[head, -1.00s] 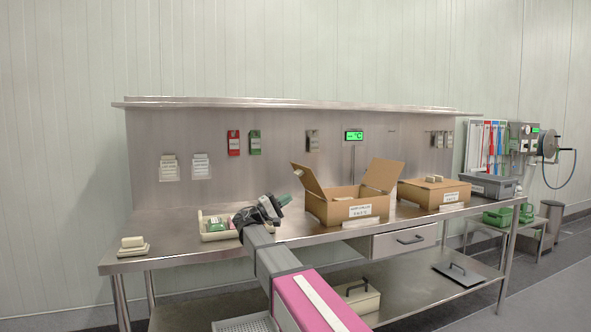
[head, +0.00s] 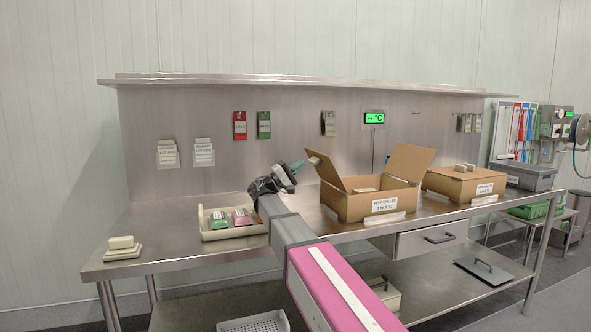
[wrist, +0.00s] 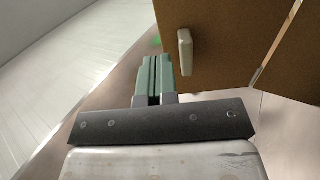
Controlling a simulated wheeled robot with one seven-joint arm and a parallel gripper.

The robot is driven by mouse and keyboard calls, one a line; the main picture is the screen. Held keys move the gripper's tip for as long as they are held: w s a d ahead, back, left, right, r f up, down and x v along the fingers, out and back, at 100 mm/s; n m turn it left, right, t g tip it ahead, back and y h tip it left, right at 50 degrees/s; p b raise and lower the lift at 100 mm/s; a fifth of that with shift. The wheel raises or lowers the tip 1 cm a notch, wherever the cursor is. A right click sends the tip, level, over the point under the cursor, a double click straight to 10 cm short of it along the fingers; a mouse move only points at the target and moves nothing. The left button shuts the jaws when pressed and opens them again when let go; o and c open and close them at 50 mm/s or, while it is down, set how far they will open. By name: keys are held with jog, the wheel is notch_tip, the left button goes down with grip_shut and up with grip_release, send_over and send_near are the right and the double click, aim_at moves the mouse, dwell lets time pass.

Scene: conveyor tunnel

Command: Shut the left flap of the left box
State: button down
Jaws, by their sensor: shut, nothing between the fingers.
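The left box (head: 347,208) is an open brown carton with a white label on the steel bench. Its left flap (head: 328,170) stands up, leaning outward to the left; its right flap (head: 411,163) also stands open. A small pale block (wrist: 185,52) is on the left flap's face in the wrist view, near its upper edge. My gripper (head: 297,167) has green fingers and is just left of the left flap's upper part. In the wrist view the fingers (wrist: 154,72) are together and empty, beside the brown flap (wrist: 225,45). I cannot tell whether they touch it.
A second brown box (head: 452,187), closed with pale blocks on top, stands to the right. A cream tray (head: 208,234) with green and pink packs lies left of my arm. A back panel with a green display (head: 373,117) rises behind. The bench's front left is mostly clear.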

aim_at(318, 153)
jog(key=shift+x, duration=3.1)
jog(key=shift+r, duration=0.1)
